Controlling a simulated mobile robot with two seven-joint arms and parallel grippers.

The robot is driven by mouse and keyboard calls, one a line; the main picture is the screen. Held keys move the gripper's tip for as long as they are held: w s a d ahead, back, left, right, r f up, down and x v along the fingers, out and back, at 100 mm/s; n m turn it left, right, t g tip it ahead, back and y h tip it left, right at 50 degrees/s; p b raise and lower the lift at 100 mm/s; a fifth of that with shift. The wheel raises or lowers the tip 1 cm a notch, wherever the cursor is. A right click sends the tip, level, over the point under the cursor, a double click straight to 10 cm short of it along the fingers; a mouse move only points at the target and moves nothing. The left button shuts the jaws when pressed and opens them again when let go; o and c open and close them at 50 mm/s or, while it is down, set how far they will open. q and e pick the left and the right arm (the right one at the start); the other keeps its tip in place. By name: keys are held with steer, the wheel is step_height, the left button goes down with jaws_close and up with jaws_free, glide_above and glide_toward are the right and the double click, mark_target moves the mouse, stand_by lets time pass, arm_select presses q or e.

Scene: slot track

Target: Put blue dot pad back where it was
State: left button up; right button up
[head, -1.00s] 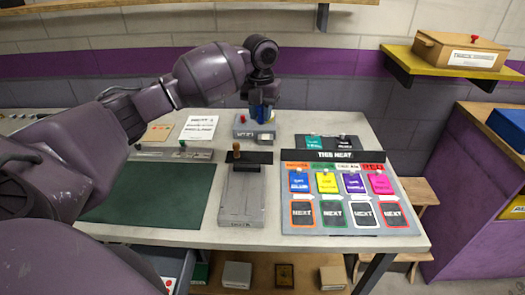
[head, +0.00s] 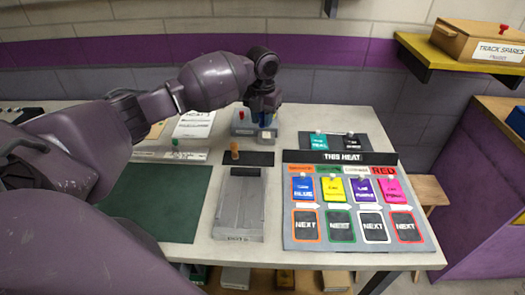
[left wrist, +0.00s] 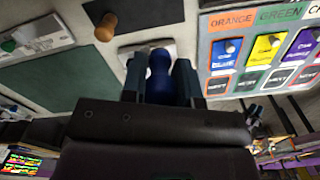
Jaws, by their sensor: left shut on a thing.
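My left gripper (head: 265,108) comes in from the left and points down over the back of the table. In the left wrist view its two dark fingers are shut on a rounded dark blue object (left wrist: 160,64), which I take to be the blue dot pad. Most of it is hidden in the head view by the fingers. It is just above or on a small grey box (head: 242,124) with a red knob; I cannot tell if they touch. My right gripper is not in view.
The heat board (head: 360,236) with coloured cards stands on the right. A green mat (head: 165,205) lies left. Printed paper (head: 194,124) lies behind it.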

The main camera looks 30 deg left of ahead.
arm_select(q)
glide_above(262, 158)
step_height(262, 158, down, 7)
steer(key=shift+s+d, duration=0.1)
steer(key=shift+d, duration=0.05)
steer(key=shift+f, duration=1.1)
step_height(262, 158, down, 3)
steer(key=shift+f+b, duration=0.1)
steer(key=shift+b, duration=0.25)
steer(key=shift+f, duration=0.25)
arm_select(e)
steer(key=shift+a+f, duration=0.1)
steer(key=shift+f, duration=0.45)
